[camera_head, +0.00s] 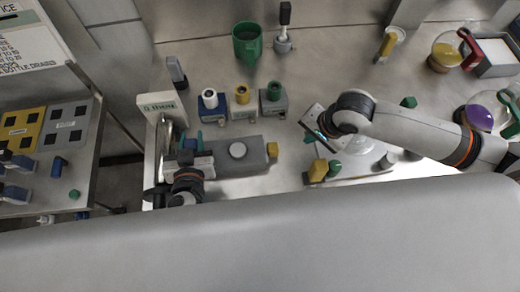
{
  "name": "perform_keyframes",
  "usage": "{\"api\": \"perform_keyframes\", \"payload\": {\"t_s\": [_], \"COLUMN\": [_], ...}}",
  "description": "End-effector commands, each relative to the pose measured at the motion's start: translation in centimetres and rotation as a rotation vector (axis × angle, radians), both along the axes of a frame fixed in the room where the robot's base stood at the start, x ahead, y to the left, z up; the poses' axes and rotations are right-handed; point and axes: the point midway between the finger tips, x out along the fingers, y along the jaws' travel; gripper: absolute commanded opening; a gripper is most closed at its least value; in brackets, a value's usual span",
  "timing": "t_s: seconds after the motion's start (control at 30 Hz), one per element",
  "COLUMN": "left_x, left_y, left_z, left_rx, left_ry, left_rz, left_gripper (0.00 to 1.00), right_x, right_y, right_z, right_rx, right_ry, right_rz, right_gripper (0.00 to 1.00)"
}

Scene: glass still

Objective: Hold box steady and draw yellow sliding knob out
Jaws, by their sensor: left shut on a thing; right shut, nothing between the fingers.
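A long grey box (232,157) with a round white disc on top lies on the steel bench in the head view. The yellow sliding knob (272,150) sits at its right end. My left gripper (186,156) is at the box's left end and is shut on the box there; my own wrist hides much of that contact. My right gripper (316,133) is shut and empty, to the right of the yellow knob and apart from it.
Three small grey blocks with blue, yellow and green (273,91) tops stand behind the box. A green cup (247,44) stands further back. A yellow piece (318,170) lies right of the box. Flasks with yellow and purple (479,117) liquid stand at right.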

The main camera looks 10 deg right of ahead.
Motion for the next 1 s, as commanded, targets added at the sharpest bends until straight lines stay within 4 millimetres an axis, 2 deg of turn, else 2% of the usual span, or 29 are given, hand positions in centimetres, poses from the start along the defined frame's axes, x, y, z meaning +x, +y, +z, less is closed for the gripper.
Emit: {"api": "perform_keyframes", "payload": {"t_s": [0.57,1.0], "left_x": [-0.1,-0.1], "left_y": [0.0,0.0], "left_z": [-0.2,-0.2], "left_rx": [0.001,0.001], "left_ry": [0.004,0.005], "left_rz": [0.001,0.001], "left_gripper": [0.0,0.0], "right_x": [0.0,0.0], "right_y": [0.2,0.2], "right_z": [0.0,1.9], "right_rx": [0.001,0.0], "right_ry": [0.0,-0.001], "right_rz": [0.0,0.0], "right_gripper": [0.0,0.0]}}
